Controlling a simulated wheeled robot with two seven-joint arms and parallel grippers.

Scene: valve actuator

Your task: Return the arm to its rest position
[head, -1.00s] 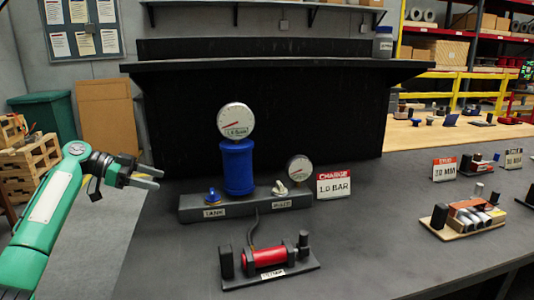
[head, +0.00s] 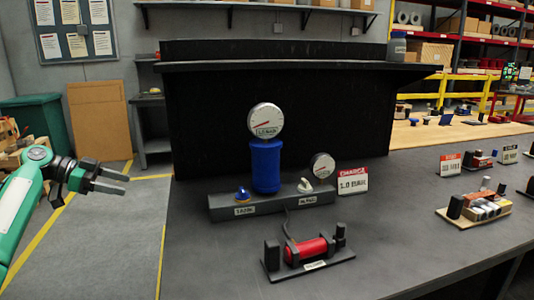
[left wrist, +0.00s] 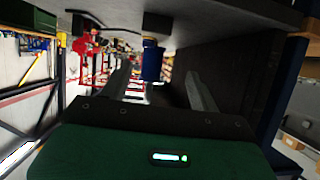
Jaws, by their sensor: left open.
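My left arm is green, and its gripper (head: 125,182) is open and empty at the left of the head view, off the table's left edge. It is apart from the valve stand (head: 222,212), which lies to its right. The stand carries a blue tank (head: 265,166) with a round gauge (head: 265,121) on top, a blue valve (head: 242,194), a white valve (head: 304,186) and a smaller gauge (head: 322,166). In the left wrist view the two fingers (left wrist: 157,92) stand apart with nothing between them, and the blue tank (left wrist: 152,64) shows beyond. My right gripper is not in view.
The red cylinder on its base (head: 307,251) sits at the table's front. A sign (head: 353,183) stands right of the gauge. Other fixtures (head: 475,207) stand at the right. A black back panel (head: 280,125) rises behind. Clear floor (head: 145,215) lies under the left gripper.

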